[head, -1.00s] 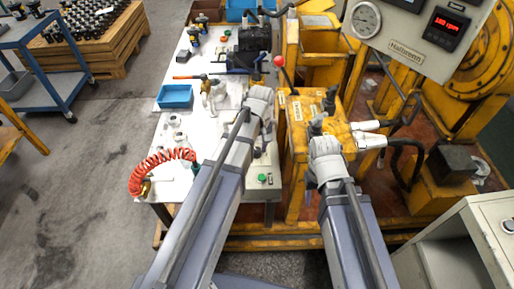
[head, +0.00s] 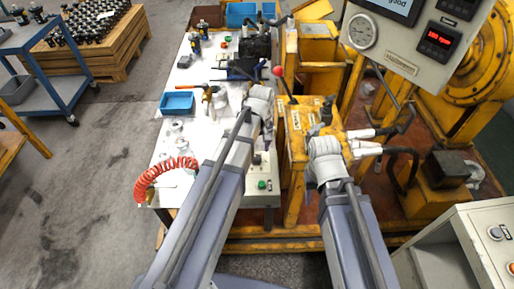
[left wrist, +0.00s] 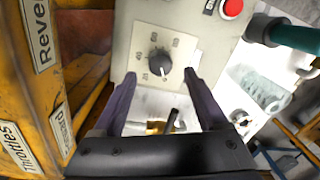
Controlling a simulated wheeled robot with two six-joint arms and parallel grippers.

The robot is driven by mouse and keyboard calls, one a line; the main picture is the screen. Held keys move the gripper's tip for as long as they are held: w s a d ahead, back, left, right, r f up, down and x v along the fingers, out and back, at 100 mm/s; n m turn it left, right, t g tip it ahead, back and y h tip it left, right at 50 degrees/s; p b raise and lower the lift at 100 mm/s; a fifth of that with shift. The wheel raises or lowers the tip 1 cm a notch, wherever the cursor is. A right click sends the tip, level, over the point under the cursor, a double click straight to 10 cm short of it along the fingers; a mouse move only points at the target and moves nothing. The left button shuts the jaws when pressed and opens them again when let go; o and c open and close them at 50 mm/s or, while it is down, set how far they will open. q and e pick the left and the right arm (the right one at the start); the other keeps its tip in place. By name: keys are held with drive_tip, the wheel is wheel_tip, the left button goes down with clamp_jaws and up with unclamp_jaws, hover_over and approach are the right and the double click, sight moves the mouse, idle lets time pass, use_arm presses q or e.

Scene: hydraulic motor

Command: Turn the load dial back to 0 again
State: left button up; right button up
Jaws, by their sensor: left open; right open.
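The load dial (left wrist: 160,62) is a round black knob on a pale square scale plate (left wrist: 143,42) with small marks I cannot read. Its pale pointer faces toward the bottom of the left wrist view. My left gripper (left wrist: 160,76) is open, with one finger on each side of the knob's lower part and a gap to it; contact does not show. In the head view my left arm hides the dial. My right gripper (head: 325,125) is open over the yellow machine block, its fingers mostly hidden by its wrist.
The pale control box (head: 262,196) has a green button (head: 262,184); a red button (left wrist: 231,8) shows near the dial. A yellow frame (left wrist: 30,90) stands close at left in the wrist view. A gauge panel (head: 400,45) hangs at upper right. A blue tray (head: 177,103) sits on the bench.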

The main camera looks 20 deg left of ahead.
sight(258, 158)
use_arm(q)
wheel_tip(258, 158, up, 4)
drive_tip(key=shift+d+f+p, duration=0.1)
drive_tip(key=shift+f+p, duration=0.1)
drive_tip(key=shift+p, duration=1.05)
use_arm(e)
wheel_tip(258, 158, up, 4)
drive_tip(key=shift+f, duration=0.2)
use_arm(q)
drive_tip(key=s+d+m, duration=1)
drive_tip(key=s+m, duration=0.1)
drive_tip(key=s, duration=0.3)
drive_tip(key=shift+s+y, duration=0.3)
drive_tip(key=shift+y, duration=0.1)
